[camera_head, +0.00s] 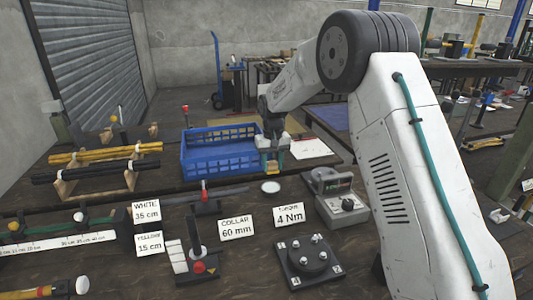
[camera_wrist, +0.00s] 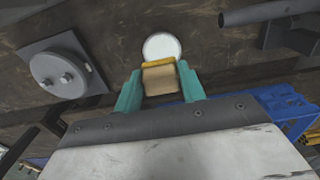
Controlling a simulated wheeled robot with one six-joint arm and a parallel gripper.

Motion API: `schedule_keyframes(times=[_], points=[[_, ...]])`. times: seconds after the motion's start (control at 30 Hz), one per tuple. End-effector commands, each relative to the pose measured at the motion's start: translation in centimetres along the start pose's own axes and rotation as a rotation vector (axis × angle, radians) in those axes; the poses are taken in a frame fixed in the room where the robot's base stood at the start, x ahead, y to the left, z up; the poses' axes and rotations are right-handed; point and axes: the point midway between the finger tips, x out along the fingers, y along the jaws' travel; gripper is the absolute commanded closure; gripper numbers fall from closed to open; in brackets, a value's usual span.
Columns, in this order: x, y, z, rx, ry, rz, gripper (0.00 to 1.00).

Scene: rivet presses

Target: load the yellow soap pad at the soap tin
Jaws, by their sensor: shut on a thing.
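My gripper (camera_head: 273,162) hangs by the front right corner of the blue crate. In the wrist view its two teal fingers (camera_wrist: 160,88) are shut on a tan block with a yellow strip along its far edge, which I take for the yellow soap pad (camera_wrist: 159,80). A small round white disc in a thin rim, likely the soap tin (camera_head: 271,187), lies on the near bench, just in front of and below my gripper. It also shows in the wrist view (camera_wrist: 161,46), just beyond the pad's yellow edge. Whether pad and tin touch is unclear; my gripper looks above the tin.
The blue crate (camera_head: 222,163) stands behind, left of my gripper. A grey device with a knob (camera_head: 346,205) is right of the tin. A black plate with a round hub (camera_head: 309,262), a lever stand (camera_head: 196,252) and label cards (camera_head: 236,228) crowd the near bench.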

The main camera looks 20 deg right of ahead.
Motion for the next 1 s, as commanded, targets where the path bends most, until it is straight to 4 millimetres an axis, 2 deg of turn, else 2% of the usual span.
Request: schedule_keyframes(times=[0.23, 0.7, 1.0], points=[[0.9, -0.3, 0.0, -0.003, -0.002, 0.0, 0.78], [5.3, 0.2, 0.0, 0.002, 0.0, 0.0, 0.78], [6.0, 0.2, 0.0, 0.003, 0.0, 0.0, 0.78]])
